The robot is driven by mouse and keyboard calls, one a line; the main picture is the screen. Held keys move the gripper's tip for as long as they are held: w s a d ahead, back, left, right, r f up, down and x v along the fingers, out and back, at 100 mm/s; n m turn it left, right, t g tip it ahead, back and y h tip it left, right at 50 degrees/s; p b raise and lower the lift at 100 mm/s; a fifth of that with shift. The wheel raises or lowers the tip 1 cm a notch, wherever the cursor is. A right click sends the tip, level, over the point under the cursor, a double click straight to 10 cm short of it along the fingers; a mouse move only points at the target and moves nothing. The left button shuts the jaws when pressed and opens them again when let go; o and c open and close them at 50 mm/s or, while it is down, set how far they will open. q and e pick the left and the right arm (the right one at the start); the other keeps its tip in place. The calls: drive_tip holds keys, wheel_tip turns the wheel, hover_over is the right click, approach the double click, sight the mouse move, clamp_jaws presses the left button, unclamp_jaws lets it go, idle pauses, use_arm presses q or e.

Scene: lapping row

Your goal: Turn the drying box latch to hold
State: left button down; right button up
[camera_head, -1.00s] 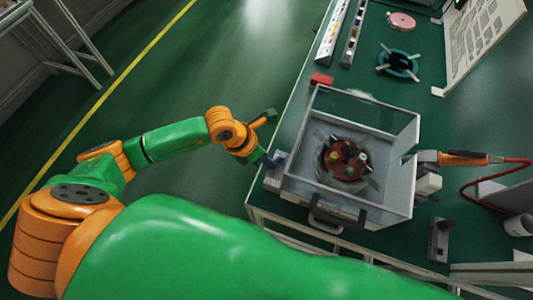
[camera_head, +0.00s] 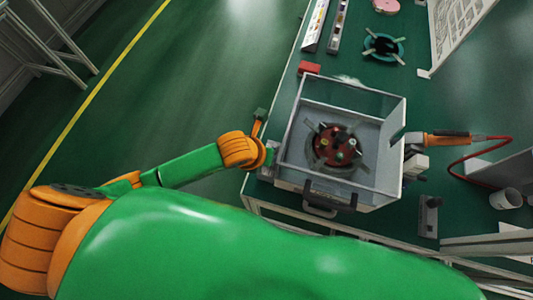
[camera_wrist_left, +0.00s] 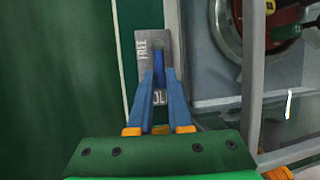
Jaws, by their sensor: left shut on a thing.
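The drying box (camera_head: 392,153) is a clear-walled case on the green bench, with a dark red round piece and small parts inside. Its latch has a grey plate (camera_wrist_left: 143,68) at the box's left side, marked FREE at the top and with letters "OL" showing lower down, the rest covered by my fingers. A dark blue lever (camera_wrist_left: 160,62) stands over the plate. My left gripper (camera_wrist_left: 159,78), with blue fingers, is shut on this lever; in the head view the gripper (camera_head: 270,153) is at the box's left wall. The lever's exact pointing is hard to tell. My right gripper is not in view.
A black handle (camera_head: 322,207) is on the box's front. An orange tool (camera_head: 447,139) with a red cable lies to its right.

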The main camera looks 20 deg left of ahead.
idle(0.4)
use_arm(q)
drive_tip(key=c, duration=0.8)
unclamp_jaws()
drive_tip(key=shift+c, duration=0.2)
